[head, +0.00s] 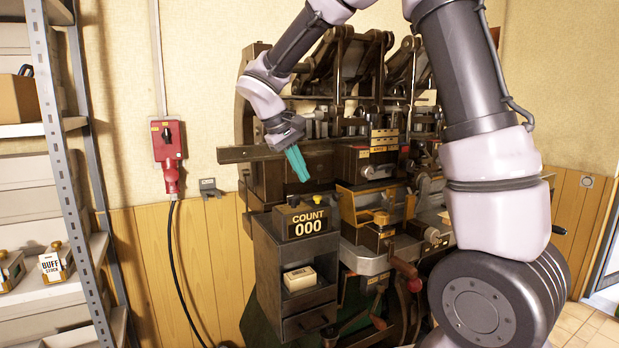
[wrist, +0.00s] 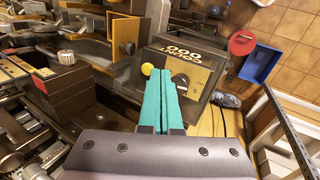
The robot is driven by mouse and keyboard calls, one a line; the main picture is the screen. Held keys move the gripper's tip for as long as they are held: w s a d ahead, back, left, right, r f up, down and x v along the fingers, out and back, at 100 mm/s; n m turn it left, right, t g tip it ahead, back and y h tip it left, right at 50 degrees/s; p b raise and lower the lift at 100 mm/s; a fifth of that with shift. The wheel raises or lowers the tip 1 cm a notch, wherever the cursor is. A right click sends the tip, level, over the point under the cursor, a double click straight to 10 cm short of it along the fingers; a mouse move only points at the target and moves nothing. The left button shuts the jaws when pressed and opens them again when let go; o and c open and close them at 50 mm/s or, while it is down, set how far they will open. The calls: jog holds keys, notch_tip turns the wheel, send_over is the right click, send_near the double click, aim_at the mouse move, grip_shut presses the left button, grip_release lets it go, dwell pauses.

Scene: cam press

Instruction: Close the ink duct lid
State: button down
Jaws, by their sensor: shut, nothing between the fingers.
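My gripper (head: 297,164) has teal fingers, shut and empty, pointing down just above the count box (head: 302,221) in the head view. In the wrist view the closed fingers (wrist: 163,75) lie over the count box's top, close to a yellow button (wrist: 147,69); I cannot tell whether they touch it. The press (head: 262,180) stands behind and to the right. I cannot identify the ink duct lid for certain. A dark box with a pale knob (wrist: 72,92) lies left of the fingers in the wrist view, and a tan upright plate (wrist: 124,35) stands beyond them.
A grey cabinet (head: 268,270) stands under the count box. A horizontal dark bar (head: 240,154) juts left from the press. A red switch box (head: 167,140) hangs on the wall, and metal shelves (head: 45,130) stand at far left. A blue tray (wrist: 262,63) is in the wrist view.

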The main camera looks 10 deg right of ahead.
aim_at(320, 209)
jog(key=x, duration=0.9)
jog(key=d, duration=0.1)
jog(key=w+d, duration=0.1)
jog(key=shift+d+r, duration=0.3)
jog(key=shift+r, duration=0.1)
jog(key=shift+w+d+r, duration=0.15)
jog(key=shift+w+d, duration=0.05)
jog(key=shift+d, duration=0.35)
